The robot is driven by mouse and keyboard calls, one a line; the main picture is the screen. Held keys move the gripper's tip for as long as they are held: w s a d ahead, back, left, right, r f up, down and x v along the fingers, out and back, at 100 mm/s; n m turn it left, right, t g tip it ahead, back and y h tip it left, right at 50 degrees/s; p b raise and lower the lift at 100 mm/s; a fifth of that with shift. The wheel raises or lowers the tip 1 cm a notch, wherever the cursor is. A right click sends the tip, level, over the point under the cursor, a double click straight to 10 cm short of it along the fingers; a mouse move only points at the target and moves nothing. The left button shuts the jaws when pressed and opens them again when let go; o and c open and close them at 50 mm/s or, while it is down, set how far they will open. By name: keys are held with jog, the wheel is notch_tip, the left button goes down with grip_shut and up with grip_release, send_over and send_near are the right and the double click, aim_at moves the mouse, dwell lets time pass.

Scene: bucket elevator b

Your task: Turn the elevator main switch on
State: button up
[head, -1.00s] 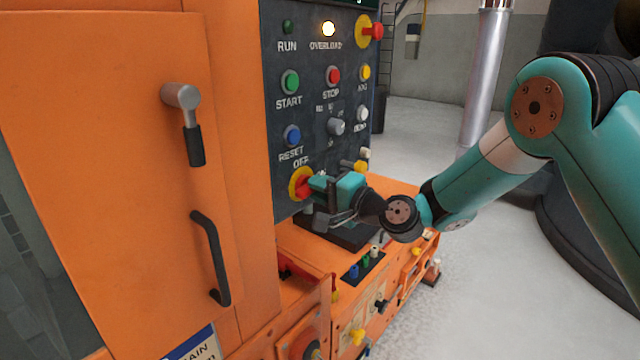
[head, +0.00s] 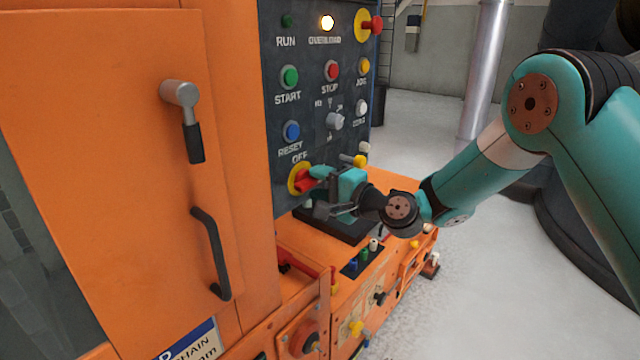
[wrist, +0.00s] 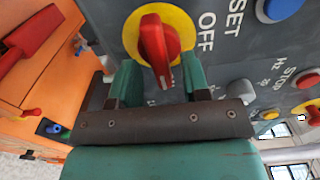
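The main switch is a red rotary knob (head: 305,180) on a yellow disc, low on the dark control panel, with OFF lettered above it. In the wrist view the knob (wrist: 160,50) is close ahead, with a pale mark at its near end; OFF is to its right. My gripper (head: 318,190) is at the switch, just right of the knob in the head view. In the wrist view my gripper (wrist: 162,85) is open, with one teal finger on each side of the knob's near end and visible gaps. The knob's full angle is hard to read.
The dark panel (head: 310,100) carries several buttons, a lit OVERLOAD lamp (head: 327,23) and a red knob on yellow (head: 372,26) at top. An orange cabinet door with a black handle (head: 211,254) stands left. An orange ledge (head: 300,250) with small controls lies below my gripper.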

jog(key=b+v, duration=0.6)
jog(key=v, duration=1.1)
jog(key=shift+s, duration=0.2)
jog(key=shift+d, duration=0.15)
jog(key=s+a+r+n+g+h+p, duration=0.2)
jog(key=s+a+n+g+p, duration=0.1)
jog(key=s+n+g, duration=0.3)
jog(key=s+a+r+n+g+h+p, duration=0.1)
jog(key=s+a+r+n+g+p, duration=0.15)
jog(key=s+n, duration=0.45)
jog(key=s+d+r+n+g+h+p, duration=0.1)
jog(key=s+d+g+h+p, duration=0.1)
jog(key=s+d+h, duration=0.5)
jog(key=s+d, duration=0.1)
jog(key=s, duration=0.4)
jog(key=shift+s+r+n+p, duration=0.3)
jog(key=shift+r+n+p, duration=0.05)
jog(key=shift+n, duration=0.05)
